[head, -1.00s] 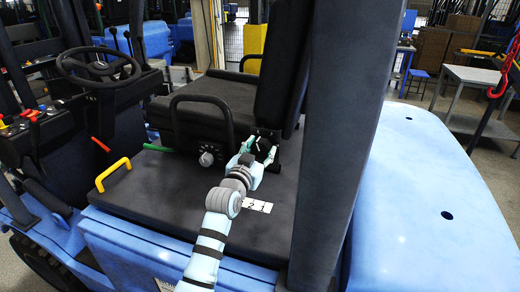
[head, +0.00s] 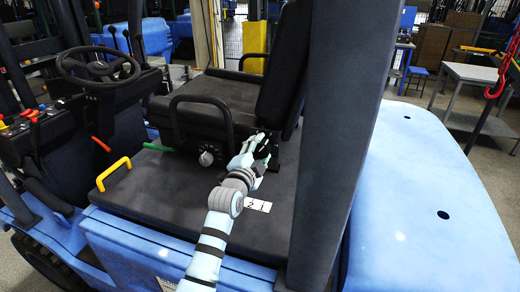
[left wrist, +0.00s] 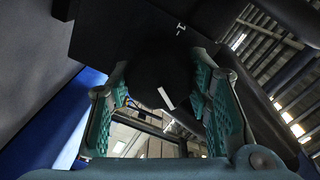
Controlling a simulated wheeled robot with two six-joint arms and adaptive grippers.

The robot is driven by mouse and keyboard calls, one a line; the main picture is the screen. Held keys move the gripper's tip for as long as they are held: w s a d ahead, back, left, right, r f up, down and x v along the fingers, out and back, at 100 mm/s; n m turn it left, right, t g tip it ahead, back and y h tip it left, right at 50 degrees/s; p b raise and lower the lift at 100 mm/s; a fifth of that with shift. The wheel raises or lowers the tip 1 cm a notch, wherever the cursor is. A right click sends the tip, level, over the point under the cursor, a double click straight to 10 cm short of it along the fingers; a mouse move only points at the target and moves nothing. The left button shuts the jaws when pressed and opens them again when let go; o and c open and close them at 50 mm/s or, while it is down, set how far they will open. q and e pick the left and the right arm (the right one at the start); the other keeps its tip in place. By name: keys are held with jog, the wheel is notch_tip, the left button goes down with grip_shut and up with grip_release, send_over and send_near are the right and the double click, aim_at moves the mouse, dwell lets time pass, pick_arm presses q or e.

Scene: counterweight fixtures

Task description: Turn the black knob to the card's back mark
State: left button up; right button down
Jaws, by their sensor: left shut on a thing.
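My left gripper (head: 258,146) reaches to the foot of the seat's backrest. In the left wrist view its teal finger pads (left wrist: 160,100) stand on both sides of the round black knob (left wrist: 160,70), shut on it. The knob has a white line (left wrist: 166,98) on its face. A small white mark (left wrist: 181,29) shows on the dark housing beside the knob. In the head view the gripper mostly hides the knob. A white card (head: 258,205) with black figures lies on the dark deck, partly behind my left arm. My right gripper is not in view.
A dark seat (head: 205,115) with a looped armrest stands behind the arm. A dial (head: 207,155) is on its base. A thick dark post (head: 335,140) rises close on the right. A yellow handle (head: 113,174) is on the deck's left.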

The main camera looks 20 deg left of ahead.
pick_arm(q)
jog(key=m, duration=0.5)
jog(key=shift+f+p, duration=0.1)
jog(key=shift+p, duration=0.3)
jog(key=m+p, duration=0.1)
jog(key=m, duration=0.4)
jog(key=shift+m+y, duration=0.3)
jog(key=shift+m, duration=0.1)
jog(key=shift+f, duration=0.1)
jog(key=o, duration=1.1)
jog(key=shift+o, duration=0.2)
jog(key=s, duration=1.2)
jog(key=shift+a+r, duration=0.25)
jog(key=shift+a, duration=0.05)
jog(key=shift+w, duration=0.1)
